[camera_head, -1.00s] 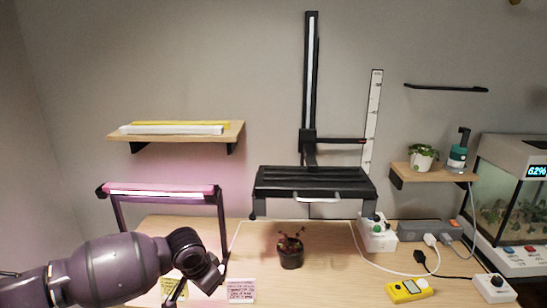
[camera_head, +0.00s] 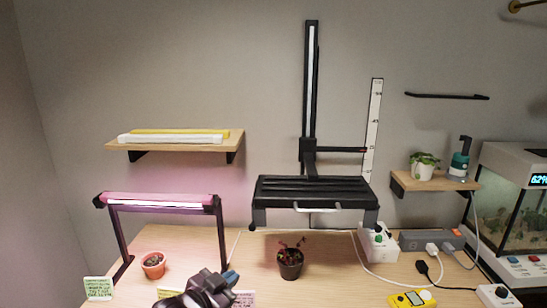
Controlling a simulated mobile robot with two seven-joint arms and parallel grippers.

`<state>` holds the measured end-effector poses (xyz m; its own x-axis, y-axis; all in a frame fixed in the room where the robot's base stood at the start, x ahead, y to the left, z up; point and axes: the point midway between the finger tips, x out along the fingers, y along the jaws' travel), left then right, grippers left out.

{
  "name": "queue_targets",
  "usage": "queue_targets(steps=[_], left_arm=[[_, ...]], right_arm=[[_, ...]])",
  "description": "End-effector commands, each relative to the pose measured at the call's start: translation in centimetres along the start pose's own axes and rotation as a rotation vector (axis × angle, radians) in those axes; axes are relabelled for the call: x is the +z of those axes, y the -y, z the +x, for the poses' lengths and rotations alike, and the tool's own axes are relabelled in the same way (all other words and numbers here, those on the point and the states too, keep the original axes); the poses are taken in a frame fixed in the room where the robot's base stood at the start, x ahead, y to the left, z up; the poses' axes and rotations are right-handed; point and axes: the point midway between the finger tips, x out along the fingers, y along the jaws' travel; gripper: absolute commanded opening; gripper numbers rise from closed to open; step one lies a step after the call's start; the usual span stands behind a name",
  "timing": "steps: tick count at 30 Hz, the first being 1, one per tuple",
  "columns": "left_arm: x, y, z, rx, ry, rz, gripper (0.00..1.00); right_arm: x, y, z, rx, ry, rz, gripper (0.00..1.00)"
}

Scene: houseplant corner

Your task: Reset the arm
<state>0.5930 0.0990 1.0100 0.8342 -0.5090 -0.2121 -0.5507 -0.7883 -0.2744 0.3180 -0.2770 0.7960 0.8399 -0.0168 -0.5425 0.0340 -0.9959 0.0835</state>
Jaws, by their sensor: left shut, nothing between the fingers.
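My left gripper (camera_head: 226,284) is low in the head view, at the front edge of the picture, over the near part of the table. It is shut and empty, and most of its arm is out of the picture. A dark pot with a small reddish plant (camera_head: 290,260) stands on the table to the right of the gripper, apart from it. A terracotta pot with a small plant (camera_head: 153,264) stands to the left, under the pink grow light (camera_head: 160,201). My right gripper is not in view.
A black lamp on a vertical rail (camera_head: 313,190) hangs over the table (camera_head: 330,277). A yellow meter (camera_head: 411,299), white plug boxes (camera_head: 378,243), cables and a power strip (camera_head: 432,240) crowd the right side. A glass tank (camera_head: 510,195) stands far right.

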Motion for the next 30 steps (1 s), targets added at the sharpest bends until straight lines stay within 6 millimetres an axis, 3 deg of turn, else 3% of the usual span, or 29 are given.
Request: queue_targets(steps=[8, 15, 24, 30], left_arm=[[6.8, 0.7, -6.4, -0.187, 0.008, -0.093, 0.0], [14.3, 0.4, -13.6, -0.336, 0.125, -0.191, 0.0], [23.6, -3.6, -23.4, -0.448, 0.345, -0.345, 0.0], [26.1, -6.2, -26.6, -0.455, 0.422, -0.388, 0.0]], right_arm=[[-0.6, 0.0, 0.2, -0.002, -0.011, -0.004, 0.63], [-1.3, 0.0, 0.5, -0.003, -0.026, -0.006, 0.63], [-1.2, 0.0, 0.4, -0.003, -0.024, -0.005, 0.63], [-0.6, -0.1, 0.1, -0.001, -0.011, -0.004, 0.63]])
